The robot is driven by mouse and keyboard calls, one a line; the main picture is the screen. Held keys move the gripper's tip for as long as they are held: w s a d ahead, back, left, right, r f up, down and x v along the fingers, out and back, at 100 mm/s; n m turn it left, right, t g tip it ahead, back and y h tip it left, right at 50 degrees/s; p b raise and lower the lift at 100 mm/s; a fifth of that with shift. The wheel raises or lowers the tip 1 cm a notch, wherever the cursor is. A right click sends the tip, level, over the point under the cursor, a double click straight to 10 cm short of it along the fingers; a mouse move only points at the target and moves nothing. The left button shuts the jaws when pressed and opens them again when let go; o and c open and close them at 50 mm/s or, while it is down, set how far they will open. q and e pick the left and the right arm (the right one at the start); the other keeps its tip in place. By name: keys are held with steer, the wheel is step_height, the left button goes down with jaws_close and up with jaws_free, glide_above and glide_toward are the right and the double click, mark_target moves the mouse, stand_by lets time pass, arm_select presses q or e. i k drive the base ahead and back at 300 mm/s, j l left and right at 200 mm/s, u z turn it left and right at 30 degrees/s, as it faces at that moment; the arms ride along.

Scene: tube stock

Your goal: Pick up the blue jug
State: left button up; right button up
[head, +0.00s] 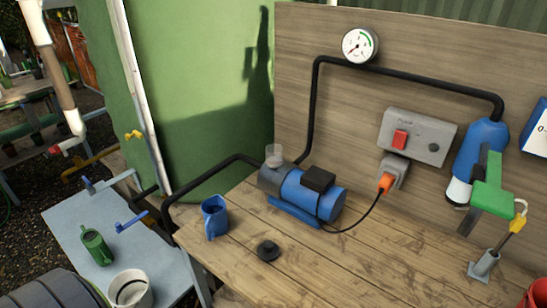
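The blue jug (214,218) stands upright on the wooden bench top (350,262), near its left edge. It is in the left-centre of the head view, with a darker hollow at its top. The space right around it on the bench is clear. I see neither of my grippers in this view, and nothing is holding the jug.
A blue pump (306,194) with a black hose stands right of the jug. A black knob-like piece (268,250) lies in front. A grey-blue side table (72,222) at left holds a green can (96,246) and white pot (130,290).

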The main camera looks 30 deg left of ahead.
mark_target(217, 224)
steer(key=u, duration=1.5)
